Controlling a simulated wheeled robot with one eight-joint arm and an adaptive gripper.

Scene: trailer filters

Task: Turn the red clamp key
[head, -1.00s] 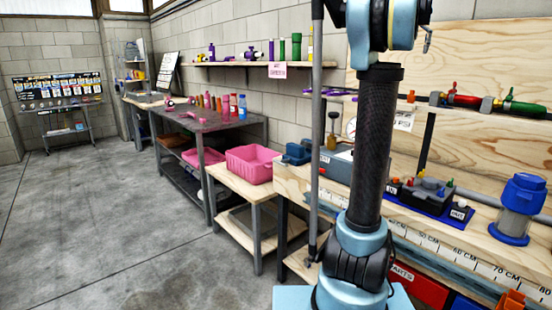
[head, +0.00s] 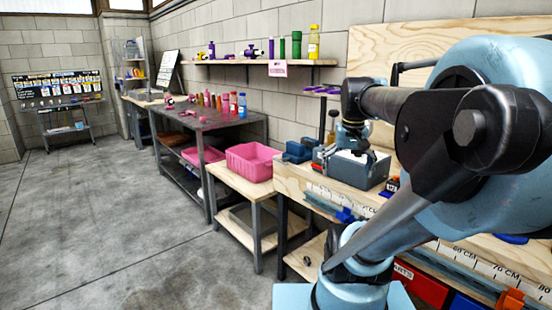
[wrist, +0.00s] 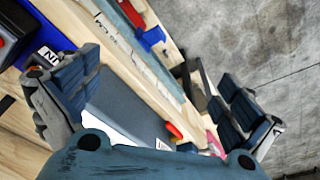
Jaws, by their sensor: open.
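My gripper (head: 348,152) is above the grey box (head: 362,172) on the wooden workbench. In the wrist view its two fingers are wide apart with nothing between them touching them (wrist: 152,98).
A blue vise-like block (head: 298,151) stands left of the box. A pink bin (head: 252,162) sits on a low wooden table further left. A ruler strip (wrist: 118,40) and a blue clip (wrist: 152,38) run along the bench's front. The floor (head: 110,220) is clear.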

